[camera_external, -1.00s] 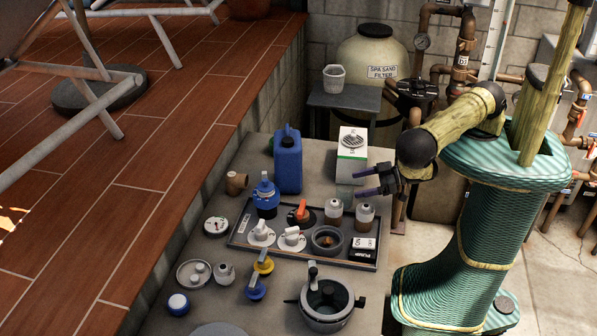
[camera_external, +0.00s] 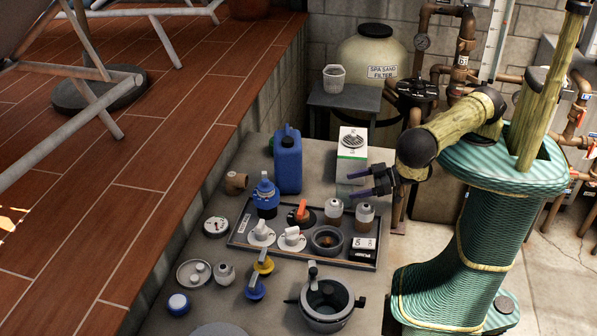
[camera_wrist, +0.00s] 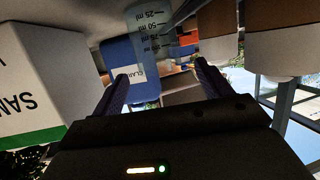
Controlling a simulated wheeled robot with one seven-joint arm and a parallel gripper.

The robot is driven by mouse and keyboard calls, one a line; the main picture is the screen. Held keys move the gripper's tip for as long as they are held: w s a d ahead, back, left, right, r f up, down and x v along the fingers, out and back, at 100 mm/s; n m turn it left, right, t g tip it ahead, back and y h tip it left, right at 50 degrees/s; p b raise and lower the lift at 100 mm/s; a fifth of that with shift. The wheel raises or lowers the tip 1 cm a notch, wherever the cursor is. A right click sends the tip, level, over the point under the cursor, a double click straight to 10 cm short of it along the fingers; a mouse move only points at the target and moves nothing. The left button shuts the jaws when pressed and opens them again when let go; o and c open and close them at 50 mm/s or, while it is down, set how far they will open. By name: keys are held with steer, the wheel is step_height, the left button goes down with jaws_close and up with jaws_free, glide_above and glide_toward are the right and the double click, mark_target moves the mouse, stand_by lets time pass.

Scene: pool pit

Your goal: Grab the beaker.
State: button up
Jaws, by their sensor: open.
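The beaker (camera_wrist: 152,38) is clear, with dark ml marks. In the wrist view it is at the top centre, ahead of my fingers and in front of a blue container (camera_wrist: 121,58). My gripper (camera_wrist: 160,72) is open; its two dark purple fingers show on either side of a gap with nothing held in it, the beaker beyond. In the external view my gripper (camera_external: 349,186) points left, low over the table by the white box. I cannot make out the clear beaker there.
The white box with a green band (camera_external: 351,155) and the blue jug (camera_external: 287,162) stand behind. Two bottles with brown contents (camera_external: 364,214) stand close in front of my gripper. A dark tray (camera_external: 243,240) holds valves and fittings. A lidded pot (camera_external: 326,302) is nearer the camera.

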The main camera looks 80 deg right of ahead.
mark_target(337, 189)
steer(key=shift+w+a+f+b, duration=0.1)
steer(key=shift+w+f+b, duration=0.2)
steer(key=shift+w+b, duration=0.25)
steer(key=x, duration=0.3)
steer(key=shift+w+a+r, duration=0.1)
steer(key=shift+w+r, duration=0.05)
steer(key=shift+w, duration=0.25)
steer(key=shift+w+f+p, duration=0.2)
steer(key=shift+w+p, duration=0.1)
steer(key=shift+w, duration=0.05)
steer(key=shift+c, duration=0.3)
steer(key=c, duration=1)
